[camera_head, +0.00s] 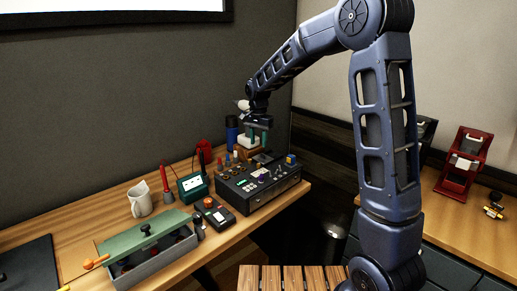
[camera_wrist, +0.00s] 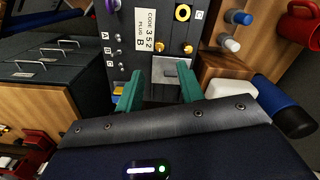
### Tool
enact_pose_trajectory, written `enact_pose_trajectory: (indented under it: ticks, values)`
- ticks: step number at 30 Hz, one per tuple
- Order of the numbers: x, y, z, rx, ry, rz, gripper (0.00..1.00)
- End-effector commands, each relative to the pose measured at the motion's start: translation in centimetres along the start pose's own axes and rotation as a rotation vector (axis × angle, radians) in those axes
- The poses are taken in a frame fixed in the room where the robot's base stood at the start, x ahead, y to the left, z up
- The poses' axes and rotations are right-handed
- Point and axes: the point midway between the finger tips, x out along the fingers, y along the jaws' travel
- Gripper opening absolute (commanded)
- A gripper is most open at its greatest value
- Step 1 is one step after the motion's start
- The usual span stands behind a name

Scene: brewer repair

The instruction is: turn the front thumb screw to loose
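A black box with a control panel (camera_head: 270,187) stands on the wooden bench. Its panel, with the label "CODE 352 PLUG B" (camera_wrist: 147,27), fills the top middle of the wrist view. Two small brass knobs, one on the left (camera_wrist: 160,47) and one on the right (camera_wrist: 188,48), sit on the panel; I cannot tell whether either is the front thumb screw. My gripper (camera_wrist: 159,88) is open, its two green fingers apart with a grey metal plate (camera_wrist: 166,70) seen beyond them. In the head view my gripper (camera_head: 257,136) hangs above the back of the box.
A blue bottle (camera_head: 231,131) and several small coloured pegs stand behind the box. A red stand (camera_head: 464,163) is on the right bench.

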Motion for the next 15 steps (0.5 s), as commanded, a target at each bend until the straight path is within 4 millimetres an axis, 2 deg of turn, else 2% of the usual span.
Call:
enact_pose_trajectory:
  ticks: [5, 15]
  values:
    - [-0.67, 0.03, 0.02, 0.0, 0.0, 0.0, 0.38]
    - [-0.38, 0.02, 0.06, -0.001, 0.0, 0.001, 0.38]
